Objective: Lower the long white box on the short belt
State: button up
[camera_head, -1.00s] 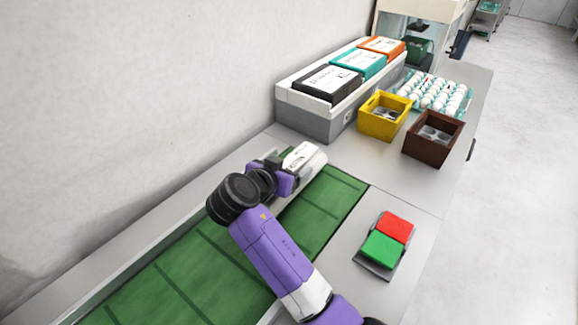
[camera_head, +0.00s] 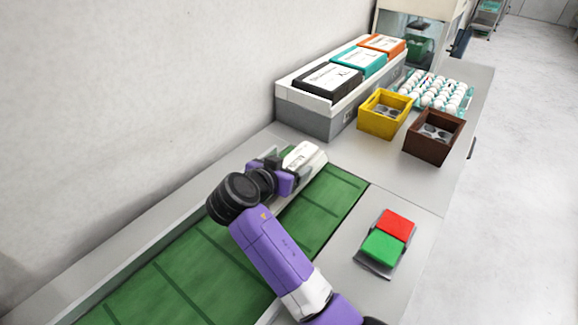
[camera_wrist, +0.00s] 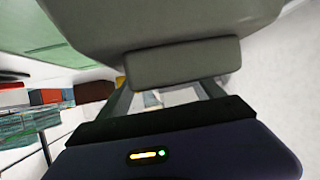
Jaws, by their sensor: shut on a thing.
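The long white box (camera_head: 312,166) is at the far end of the green short belt (camera_head: 325,205), lying along it in the head view. My gripper (camera_head: 287,163) is over the box and shut on it. My purple and black wrist hides much of the box. I cannot tell whether the underside touches the belt. In the wrist view, my gripper's dark fingers (camera_wrist: 166,98) stand apart with a pale surface between them, and a large grey shape fills the top.
A button panel with red (camera_head: 396,225) and green (camera_head: 383,246) buttons sits right of the belt. Beyond are a yellow crate (camera_head: 384,127), a brown crate (camera_head: 430,148), a tray of eggs (camera_head: 466,107) and a long bin (camera_head: 305,122) of coloured boxes. A wall runs along the left.

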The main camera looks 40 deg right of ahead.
jog(key=shift+r, duration=0.1)
jog(key=o, duration=1.9)
jog(key=shift+o, duration=1.1)
jog(key=shift+a, duration=0.15)
jog(key=v, duration=0.7)
jog(key=shift+s+a+r+b, duration=0.15)
jog(key=shift+a+b, duration=0.1)
jog(key=shift+b, duration=0.1)
